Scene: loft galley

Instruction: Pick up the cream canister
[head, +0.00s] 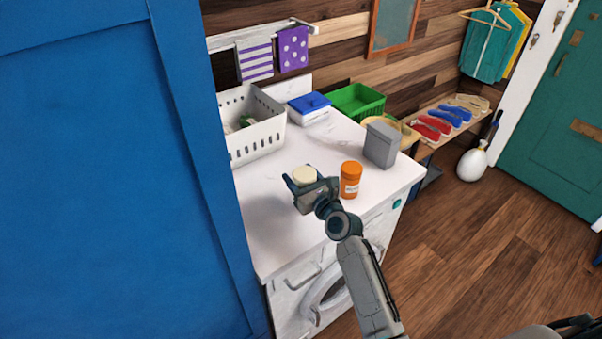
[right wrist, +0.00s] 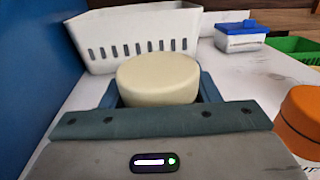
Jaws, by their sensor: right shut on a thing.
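The cream canister (head: 305,174) is between the fingers of my right gripper (head: 302,183), over the white top of the washing machine. In the right wrist view the canister (right wrist: 158,78) shows its pale round top and upper side, with a blue-grey finger on each side. My right gripper is shut on it. The gripper body hides its lower part, so I cannot tell whether it touches the surface. My left gripper is out of view.
An orange jar (head: 350,180) stands close to the right of the gripper. A grey box (head: 381,145), a white slotted basket (head: 256,139), a blue-lidded tub (head: 310,107) and a green basket (head: 357,101) stand behind. A tall blue panel (head: 95,180) borders the left. The white top's front left is clear.

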